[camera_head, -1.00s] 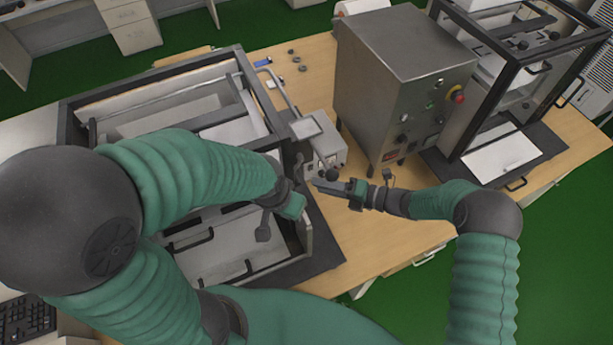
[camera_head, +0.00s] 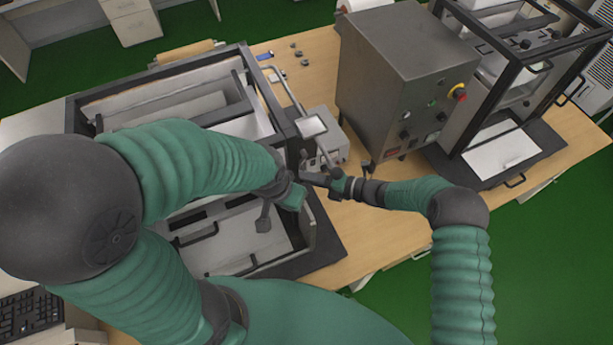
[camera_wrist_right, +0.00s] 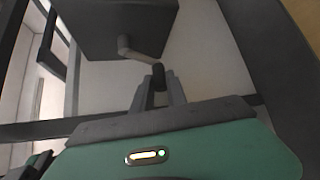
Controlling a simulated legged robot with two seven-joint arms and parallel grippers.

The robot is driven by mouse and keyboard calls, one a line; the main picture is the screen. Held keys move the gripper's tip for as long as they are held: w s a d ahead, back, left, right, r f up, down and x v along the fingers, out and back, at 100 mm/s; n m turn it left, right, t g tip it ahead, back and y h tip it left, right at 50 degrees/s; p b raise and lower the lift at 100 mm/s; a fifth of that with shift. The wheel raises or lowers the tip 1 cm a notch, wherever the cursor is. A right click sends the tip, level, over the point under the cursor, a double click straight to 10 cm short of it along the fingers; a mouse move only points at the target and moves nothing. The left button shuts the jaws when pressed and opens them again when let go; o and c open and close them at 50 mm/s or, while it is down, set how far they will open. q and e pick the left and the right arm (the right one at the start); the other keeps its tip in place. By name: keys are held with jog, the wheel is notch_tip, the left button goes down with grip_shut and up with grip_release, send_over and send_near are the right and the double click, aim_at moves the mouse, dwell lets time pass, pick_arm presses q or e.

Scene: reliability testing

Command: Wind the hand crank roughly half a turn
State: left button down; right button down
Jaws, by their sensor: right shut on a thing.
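The hand crank shows in the right wrist view as a light grey bent arm (camera_wrist_right: 138,52) coming off a dark block, with a short dark handle (camera_wrist_right: 158,75) at its end. My right gripper (camera_wrist_right: 158,90) is at this handle, its two fingers shut on it. In the head view my right gripper (camera_head: 312,180) reaches left to the right side of the framed machine, and the handle is mostly hidden there. My left gripper (camera_head: 285,192) hangs over that machine, close to the right one. Its jaw opening is not clear.
The framed machine (camera_head: 262,88) stands at left under my left arm. A small grey box (camera_head: 334,150) sits just behind my right gripper. A large steel cabinet (camera_head: 395,75) with a red button stands right of it. Bare wooden tabletop (camera_head: 350,228) lies in front.

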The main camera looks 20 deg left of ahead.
jog(key=shift+s+a, duration=0.15)
jog(key=b, duration=0.1)
jog(key=y+b, duration=0.1)
jog(key=b, duration=0.1)
jog(key=shift+a+f+m, duration=0.15)
jog(key=shift+f+m, duration=0.1)
jog(key=shift+m, duration=0.15)
jog(key=shift+s+r+g, duration=0.15)
jog(key=shift+r+g, duration=0.1)
jog(key=shift+g, duration=0.05)
jog(key=shift+r, duration=0.15)
jog(key=c, duration=1.5)
grip_release()
jog(key=shift+a, duration=0.1)
jog(key=shift+o, duration=0.9)
jog(key=shift+a, duration=0.35)
jog(key=d+r+b, duration=0.1)
jog(key=d+b, duration=0.2)
jog(key=d, duration=0.5)
jog(key=w+d+r+b, duration=0.1)
jog(key=d+b, duration=0.2)
jog(key=d, duration=0.5)
jog(key=shift+d+r, duration=0.25)
jog(key=shift+d, duration=0.1)
